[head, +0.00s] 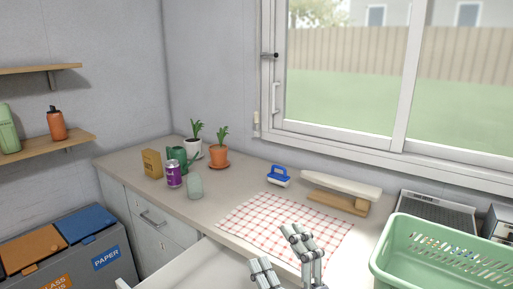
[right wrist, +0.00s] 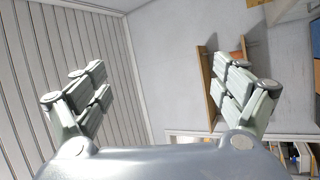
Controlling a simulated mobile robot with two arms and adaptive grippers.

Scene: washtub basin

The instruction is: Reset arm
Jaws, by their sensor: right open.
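My right gripper (head: 275,250) rises from the bottom edge of the head view, in front of a red-and-white checked cloth (head: 268,222) on the counter. Its fingers are spread apart. In the right wrist view the gripper (right wrist: 158,75) is open and nothing is between the fingers. That view faces a plain wall, a panelled surface and wooden shelves (right wrist: 213,95). My left gripper is not in view.
A green basket (head: 440,262) stands at lower right. Recycling bins (head: 60,262) are at lower left.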

